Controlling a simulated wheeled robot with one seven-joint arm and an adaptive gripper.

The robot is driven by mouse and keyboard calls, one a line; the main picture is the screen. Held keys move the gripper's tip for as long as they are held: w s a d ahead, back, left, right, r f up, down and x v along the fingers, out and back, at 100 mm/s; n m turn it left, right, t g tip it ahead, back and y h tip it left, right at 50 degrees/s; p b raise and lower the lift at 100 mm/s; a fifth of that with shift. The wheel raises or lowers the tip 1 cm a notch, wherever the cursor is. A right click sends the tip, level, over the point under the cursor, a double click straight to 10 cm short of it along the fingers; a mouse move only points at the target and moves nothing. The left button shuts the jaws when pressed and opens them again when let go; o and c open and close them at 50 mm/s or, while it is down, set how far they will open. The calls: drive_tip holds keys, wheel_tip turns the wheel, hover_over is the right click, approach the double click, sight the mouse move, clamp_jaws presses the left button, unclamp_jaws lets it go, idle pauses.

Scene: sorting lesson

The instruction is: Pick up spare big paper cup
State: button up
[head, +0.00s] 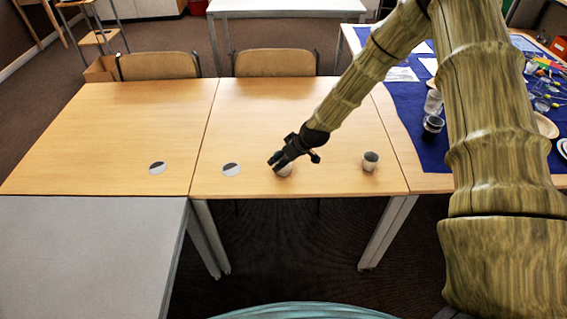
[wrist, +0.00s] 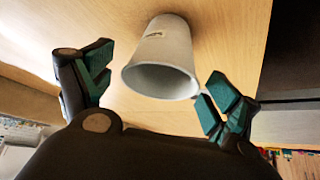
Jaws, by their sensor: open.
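A pale paper cup (head: 285,170) stands on the wooden table, partly hidden by my gripper (head: 292,157) in the head view. In the wrist view this cup (wrist: 165,60) is whitish, with a small label near its base and its open mouth facing the camera. It stands between my gripper's two spread fingers, with a gap on both sides. My gripper is open and holds nothing. A second, similar cup (head: 371,161) stands upright to the right on the same table. I cannot tell from its look which of the two is called spare.
A blue-covered table (head: 405,105) at the right holds jars, plates and small items. A grey table (head: 90,250) is at front left. Chairs (head: 275,62) stand behind.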

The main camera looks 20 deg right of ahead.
drive_tip(key=shift+w+a+f, duration=0.1)
drive_tip(key=shift+w+f, duration=0.15)
drive_tip(key=shift+f, duration=0.25)
drive_tip(key=c, duration=0.8)
drive_tip(key=shift+r, duration=0.1)
